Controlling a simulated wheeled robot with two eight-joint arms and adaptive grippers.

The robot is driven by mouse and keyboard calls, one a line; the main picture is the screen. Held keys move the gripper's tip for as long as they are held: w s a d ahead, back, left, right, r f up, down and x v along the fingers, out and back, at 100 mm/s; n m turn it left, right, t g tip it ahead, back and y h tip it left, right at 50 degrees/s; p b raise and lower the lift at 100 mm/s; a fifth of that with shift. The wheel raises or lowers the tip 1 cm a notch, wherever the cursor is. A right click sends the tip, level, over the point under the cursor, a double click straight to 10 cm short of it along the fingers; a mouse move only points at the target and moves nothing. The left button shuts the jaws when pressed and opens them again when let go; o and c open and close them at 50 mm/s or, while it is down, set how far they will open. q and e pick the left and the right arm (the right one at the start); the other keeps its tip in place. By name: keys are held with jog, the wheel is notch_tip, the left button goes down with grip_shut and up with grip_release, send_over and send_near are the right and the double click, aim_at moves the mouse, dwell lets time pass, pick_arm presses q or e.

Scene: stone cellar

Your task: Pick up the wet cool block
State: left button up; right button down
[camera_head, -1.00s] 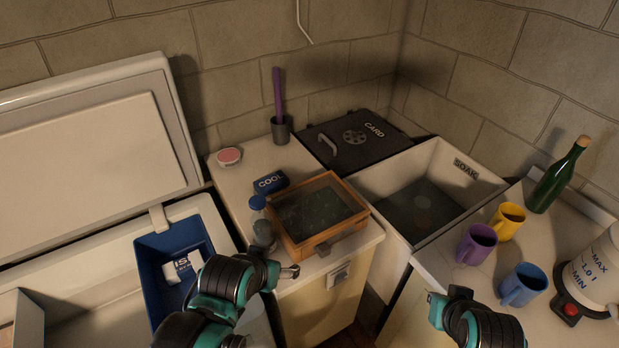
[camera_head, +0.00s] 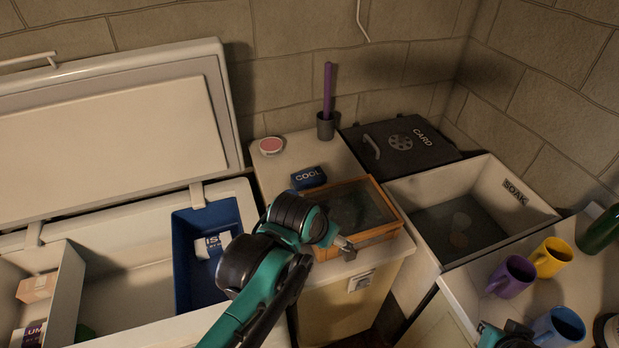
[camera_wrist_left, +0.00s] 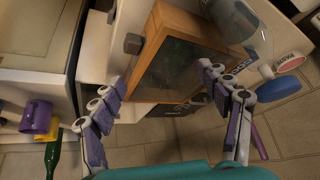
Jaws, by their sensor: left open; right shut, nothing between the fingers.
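A dark blue block marked COOL (camera_head: 308,178) lies on the pale counter, just behind a wooden box with a glass lid (camera_head: 385,221). I cannot tell whether it is wet. My left arm crosses the box's front left corner in the head view, and its fingers do not show clearly there. In the left wrist view my left gripper (camera_wrist_left: 168,78) is open and empty above the wooden box, which shows between its fingers. My right gripper (camera_head: 490,332) is shut at the bottom edge of the head view, mostly cut off, away from the block.
An open chest with a blue bin (camera_head: 193,282) stands on the left. A sink marked SOAK (camera_head: 535,213) and a dark CARD hatch (camera_head: 425,153) are on the right. Purple (camera_head: 511,278), yellow (camera_head: 552,258) and blue (camera_head: 560,327) mugs stand near a green bottle (camera_head: 600,232).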

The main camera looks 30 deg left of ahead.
pick_arm(q)
jog(key=w+a+r+m+g+p, duration=0.1)
jog(key=w+a+r+m+p, duration=0.15)
jog(key=w+a, duration=0.4)
jog(key=m+g+h+p, duration=0.2)
jog(key=m+p, duration=0.1)
jog(key=m, duration=0.1)
send_near(308, 176)
jog(key=shift+s+f+n, duration=0.15)
jog(key=shift+f+n, duration=0.1)
jog(key=shift+f, duration=0.3)
jog(key=shift+a+f+h, duration=0.2)
jog(key=shift+f+h, duration=0.05)
jog(key=shift+h, duration=0.05)
jog(key=shift+w+f, duration=0.2)
jog(key=shift+f, duration=0.1)
jog(key=x, duration=0.2)
jog(key=b+x, duration=0.1)
jog(key=x, duration=0.2)
jog(key=b+x, duration=0.1)
jog(key=x, duration=0.1)
jog(key=shift+w+d+f, duration=0.1)
jog(key=shift+w, duration=0.3)
jog(key=shift+c, duration=0.3)
jog(key=c, duration=1.3)
